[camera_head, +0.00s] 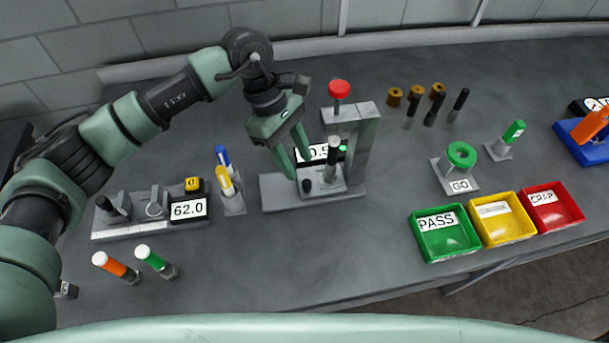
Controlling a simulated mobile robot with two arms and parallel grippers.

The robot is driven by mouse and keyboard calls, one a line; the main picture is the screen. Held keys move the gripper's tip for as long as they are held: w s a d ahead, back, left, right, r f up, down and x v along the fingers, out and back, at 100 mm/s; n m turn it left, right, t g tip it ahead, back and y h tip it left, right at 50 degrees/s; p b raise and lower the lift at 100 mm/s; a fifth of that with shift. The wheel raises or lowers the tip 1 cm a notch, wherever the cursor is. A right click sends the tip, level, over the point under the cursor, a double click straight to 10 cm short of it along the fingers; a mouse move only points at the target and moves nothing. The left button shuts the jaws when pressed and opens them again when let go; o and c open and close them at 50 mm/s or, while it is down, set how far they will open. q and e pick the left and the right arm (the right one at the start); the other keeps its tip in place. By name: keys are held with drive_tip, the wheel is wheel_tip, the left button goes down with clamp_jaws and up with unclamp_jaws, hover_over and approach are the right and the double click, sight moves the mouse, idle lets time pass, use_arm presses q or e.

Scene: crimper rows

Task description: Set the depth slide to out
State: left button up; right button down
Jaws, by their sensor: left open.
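The crimper press (363,140) stands at the middle of the table, with a red knob (339,89) on top. On its base (282,194) is a light grey slide block (320,185) with a short black knob (307,186) at its front left and an upright black-topped post (334,150) behind it. I take this block for the depth slide; I cannot read any in or out mark. My left gripper (299,165) is open, pointing down just behind and left of the block. Its fingers partly hide a white display (318,153). My right gripper is not in view.
A gauge fixture reading 62.0 (188,209) and a holder with blue and yellow pens (232,203) stand left. PASS (445,247), yellow (503,230) and red (553,221) bins are right. The front centre is clear.

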sight(307, 181)
use_arm(q)
drive_tip(key=p+x, duration=0.1)
drive_tip(key=x, duration=0.3)
drive_tip(key=shift+s+d, duration=0.1)
drive_tip(key=shift+s+d+f+p, duration=0.1)
drive_tip(key=shift+d+f+p, duration=0.15)
drive_tip(key=shift+f, duration=0.45)
clamp_jaws()
drive_tip(key=shift+r, duration=0.1)
idle(0.6)
